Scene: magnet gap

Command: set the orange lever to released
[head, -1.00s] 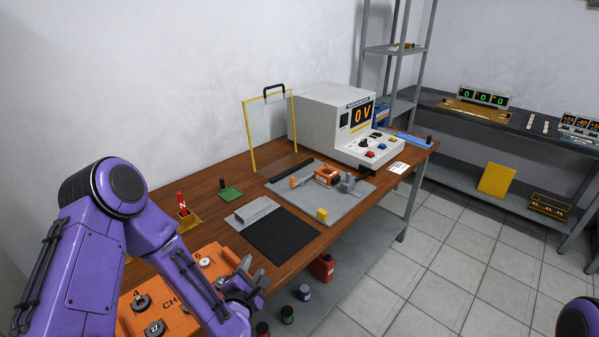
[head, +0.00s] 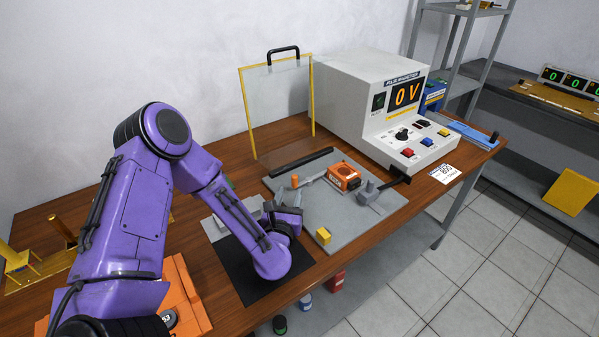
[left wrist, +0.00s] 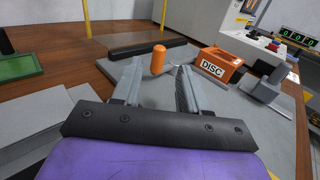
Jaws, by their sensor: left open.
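The orange lever (head: 294,181) is a short upright orange handle on the grey plate (head: 375,208), at the plate's left side. It also shows in the left wrist view (left wrist: 158,60), beyond my fingertips and between them in the picture. My left gripper (head: 286,198) is open and empty, just in front of the lever; I cannot see contact. In the left wrist view its two fingers (left wrist: 160,72) are spread and point toward the lever. The lever's foot is partly hidden. My right gripper is not in view.
An orange box marked DISC (head: 343,177) sits right of the lever, with a grey clamp-like block (head: 368,193) beside it. A yellow block (head: 323,236) is at the plate's front. A dark bar (head: 303,161) lies behind. A yellow-framed clear panel (head: 278,105) and a 0 V console (head: 345,95) stand beyond.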

